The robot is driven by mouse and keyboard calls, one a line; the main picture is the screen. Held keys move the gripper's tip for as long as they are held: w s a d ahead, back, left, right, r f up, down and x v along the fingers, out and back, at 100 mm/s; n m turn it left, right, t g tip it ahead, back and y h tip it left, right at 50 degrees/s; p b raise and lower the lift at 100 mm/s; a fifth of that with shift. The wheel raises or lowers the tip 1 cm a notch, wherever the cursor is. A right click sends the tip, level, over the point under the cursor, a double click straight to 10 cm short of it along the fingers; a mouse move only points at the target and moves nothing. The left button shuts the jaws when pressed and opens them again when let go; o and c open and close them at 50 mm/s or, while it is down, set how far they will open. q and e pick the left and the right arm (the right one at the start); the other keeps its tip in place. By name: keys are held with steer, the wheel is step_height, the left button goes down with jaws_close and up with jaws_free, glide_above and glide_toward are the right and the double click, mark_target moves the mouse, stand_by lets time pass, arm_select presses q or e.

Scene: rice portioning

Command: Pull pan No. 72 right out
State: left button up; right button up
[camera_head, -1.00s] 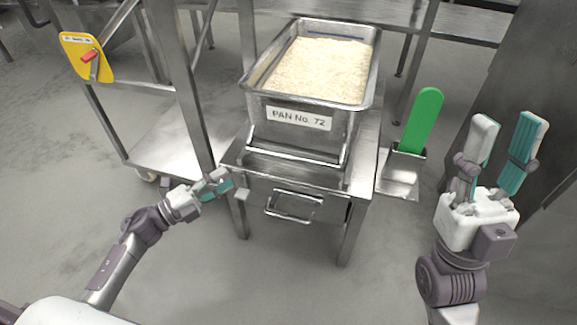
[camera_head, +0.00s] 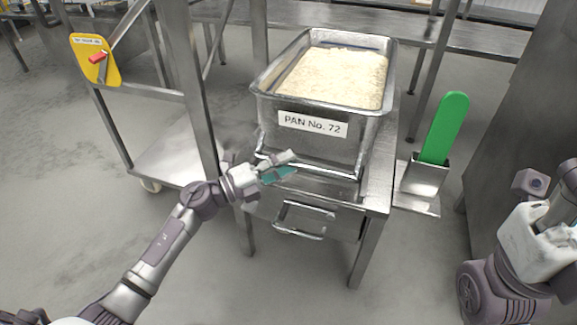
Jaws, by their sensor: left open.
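Pan No. 72 (camera_head: 312,124) is a deep steel pan filled with pale rice, with its label facing me. It sits on a small steel stand (camera_head: 376,196). A bar handle (camera_head: 320,166) runs along the low front of the pan, and another bar handle (camera_head: 303,219) is on the stand's front below. My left gripper (camera_head: 287,168) is open in front of the pan's lower left, near the low bar; I cannot tell whether it touches. My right gripper (camera_head: 570,205) is partly cut off at the right edge, and its fingers are not clearly visible.
A green paddle (camera_head: 444,127) stands in a steel holder (camera_head: 421,182) right of the stand. A steel trolley frame with a yellow plate (camera_head: 95,60) and red lever stands at the left. A steel cabinet (camera_head: 525,110) is at the right. The floor in front is clear.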

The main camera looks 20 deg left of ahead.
arm_select(q)
steer(key=shift+w+d+r, duration=0.1)
steer(key=shift+w+d, duration=0.25)
steer(key=shift+d, duration=0.05)
jaws_close()
